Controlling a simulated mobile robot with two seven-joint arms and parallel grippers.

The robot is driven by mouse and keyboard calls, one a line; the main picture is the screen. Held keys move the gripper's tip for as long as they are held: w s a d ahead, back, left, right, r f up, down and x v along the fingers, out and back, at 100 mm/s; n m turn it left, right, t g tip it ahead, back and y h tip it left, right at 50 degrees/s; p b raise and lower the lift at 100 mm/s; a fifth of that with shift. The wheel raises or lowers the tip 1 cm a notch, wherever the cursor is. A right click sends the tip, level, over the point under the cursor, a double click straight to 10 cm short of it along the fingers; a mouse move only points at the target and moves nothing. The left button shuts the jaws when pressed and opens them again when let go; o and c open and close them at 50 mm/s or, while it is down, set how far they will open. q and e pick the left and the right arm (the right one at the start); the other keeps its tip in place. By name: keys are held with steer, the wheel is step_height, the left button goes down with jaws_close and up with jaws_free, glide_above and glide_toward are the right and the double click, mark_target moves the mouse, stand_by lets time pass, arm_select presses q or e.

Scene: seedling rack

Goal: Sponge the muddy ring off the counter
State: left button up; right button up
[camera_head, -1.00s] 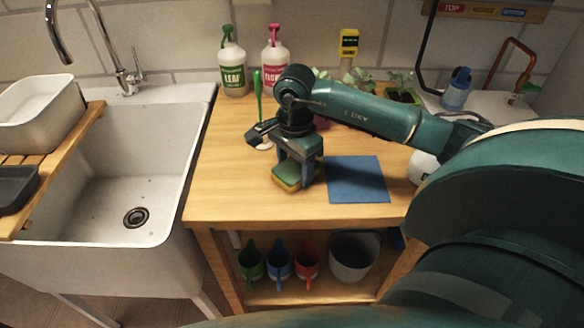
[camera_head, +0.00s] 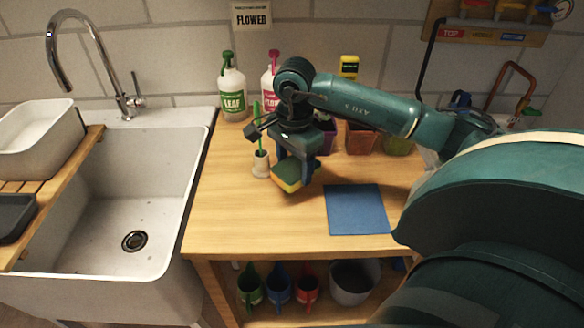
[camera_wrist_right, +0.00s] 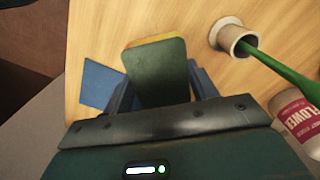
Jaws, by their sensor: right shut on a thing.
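A yellow and green sponge (camera_head: 287,177) is in the jaws of my right gripper (camera_head: 297,168), over the counter (camera_head: 235,217) left of the blue mat. In the right wrist view, the dark green face of the sponge (camera_wrist_right: 157,72) shows between the two fingers of the right gripper (camera_wrist_right: 162,92), with a thin yellow edge. I cannot tell whether the sponge touches the wood. No muddy ring is visible on the wood in view; the area behind and under the gripper and sponge is hidden. My left gripper is not in view.
A pale holder (camera_head: 261,165) with a green-handled tool stands just left of the gripper. Spray bottles (camera_head: 232,92) and plant pots (camera_head: 361,139) stand behind. The blue mat (camera_head: 357,210) lies to the right, the sink (camera_head: 150,205) to the left. The front-left counter is clear.

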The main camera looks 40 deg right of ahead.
step_height(320, 180, up, 2)
steer(key=shift+p, duration=0.4)
steer(key=shift+r, duration=0.25)
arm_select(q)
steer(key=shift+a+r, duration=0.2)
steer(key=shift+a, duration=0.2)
arm_select(e)
steer(key=shift+a, duration=0.1)
